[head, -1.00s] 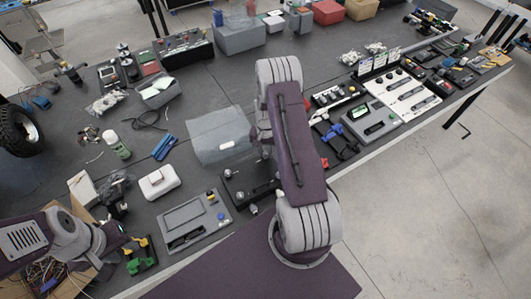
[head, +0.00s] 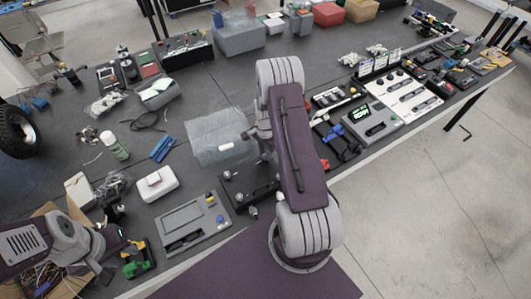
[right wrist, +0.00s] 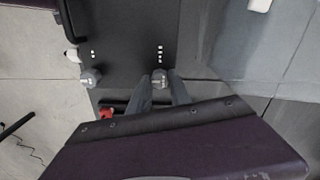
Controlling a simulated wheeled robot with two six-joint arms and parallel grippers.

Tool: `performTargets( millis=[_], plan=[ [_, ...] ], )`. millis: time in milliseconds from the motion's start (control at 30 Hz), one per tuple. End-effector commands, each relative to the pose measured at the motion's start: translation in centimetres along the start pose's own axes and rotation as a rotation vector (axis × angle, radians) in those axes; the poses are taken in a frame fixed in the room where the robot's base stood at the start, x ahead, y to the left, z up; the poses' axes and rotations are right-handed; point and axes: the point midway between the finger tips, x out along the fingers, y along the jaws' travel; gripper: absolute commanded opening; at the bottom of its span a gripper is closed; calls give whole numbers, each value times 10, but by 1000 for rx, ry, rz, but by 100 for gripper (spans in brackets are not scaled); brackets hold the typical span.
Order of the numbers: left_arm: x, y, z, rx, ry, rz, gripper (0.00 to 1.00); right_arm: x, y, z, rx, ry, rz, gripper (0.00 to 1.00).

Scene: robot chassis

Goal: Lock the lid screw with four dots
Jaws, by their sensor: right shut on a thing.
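The black box with its dark lid (right wrist: 125,30) lies below my right gripper; it also shows in the head view (head: 247,187), partly covered by my right arm. In the right wrist view, one grey round screw (right wrist: 91,77) stands at the lid's left, with small white dots above it. Another grey screw (right wrist: 161,80) sits further right, below a larger group of white dots. My right gripper (right wrist: 163,92) is shut on this right screw, a finger on either side. My left gripper (head: 118,252) is at the lower left of the head view, away from the box; its jaws are unclear.
A grey panel device (head: 190,225) lies left of the box, and a translucent grey bag or sheet (head: 213,135) behind it. A white box (head: 155,183) and a green-yellow tool (head: 137,260) are further left. White instruments (head: 408,92) stand to the right.

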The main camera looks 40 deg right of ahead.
Motion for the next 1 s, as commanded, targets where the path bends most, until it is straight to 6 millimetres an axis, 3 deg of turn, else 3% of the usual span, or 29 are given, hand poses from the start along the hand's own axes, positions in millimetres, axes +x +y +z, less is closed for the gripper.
performTargets(
  millis=[500, 533, 600, 900, 1000],
  plan=[
    [0, 0, 0, 0, 0, 0, 36, -1, -1, 0, 22, 1, -3, 0],
    [0, 0, 0, 0, 0, 0, 36, -1, -1, 0, 22, 1, -3, 26],
    [0, 0, 0, 0, 0, 0, 36, -1, -1, 0, 21, 1, -3, 45],
    [1, 0, 0, 0, 0, 0, 36, -1, -1, 0, 20, 1, -2, 45],
    [4, 0, 0, 0, 0, 0, 36, -10, -1, -1, 20, 2, -4, 45]
  ],
)
